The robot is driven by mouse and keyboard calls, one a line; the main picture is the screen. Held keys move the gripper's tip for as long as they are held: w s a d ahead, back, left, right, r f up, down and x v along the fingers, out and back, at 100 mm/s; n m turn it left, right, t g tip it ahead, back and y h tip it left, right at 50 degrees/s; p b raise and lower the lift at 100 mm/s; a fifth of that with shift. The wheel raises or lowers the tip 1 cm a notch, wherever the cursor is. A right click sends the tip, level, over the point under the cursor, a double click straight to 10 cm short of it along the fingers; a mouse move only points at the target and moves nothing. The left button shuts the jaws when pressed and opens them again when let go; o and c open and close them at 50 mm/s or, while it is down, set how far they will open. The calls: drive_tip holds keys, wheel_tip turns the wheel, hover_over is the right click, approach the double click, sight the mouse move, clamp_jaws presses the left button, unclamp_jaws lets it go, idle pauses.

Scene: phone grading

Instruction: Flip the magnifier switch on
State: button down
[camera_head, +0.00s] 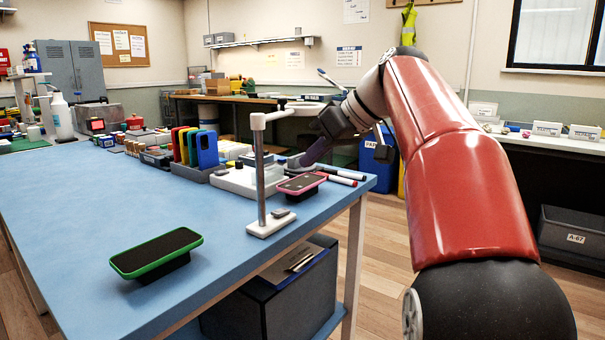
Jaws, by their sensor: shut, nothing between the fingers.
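The magnifier stand (261,165) is upright near the right edge of the blue table, with a white base, a grey pole and a white arm reaching right at the top. A small grey part (279,213) on its base looks like the switch; its position cannot be read. My gripper (303,161) is shut and appears empty, to the right of the pole and beyond it, above the table and higher than the base.
A green-edged phone (156,252) lies on a stand at the front, and a pink-edged phone (301,184) lies beside the magnifier. Markers (340,179) lie at the right edge. A rack of coloured phones (195,148) stands behind. The table's (90,205) left front is clear.

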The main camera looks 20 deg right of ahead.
drive_tip(key=b, duration=0.1)
hover_over(281, 213)
drive_tip(key=f, duration=0.6)
drive_tip(key=shift+s+d+f, duration=0.1)
drive_tip(key=shift+d+f, duration=0.15)
drive_tip(key=shift+d, duration=0.1)
drive_tip(key=shift+s+f+b, duration=0.2)
drive_tip(key=shift+f+b, duration=0.3)
drive_tip(key=shift+f, duration=0.7)
drive_tip(key=shift+a+f, duration=0.1)
drive_tip(key=shift+f, duration=0.45)
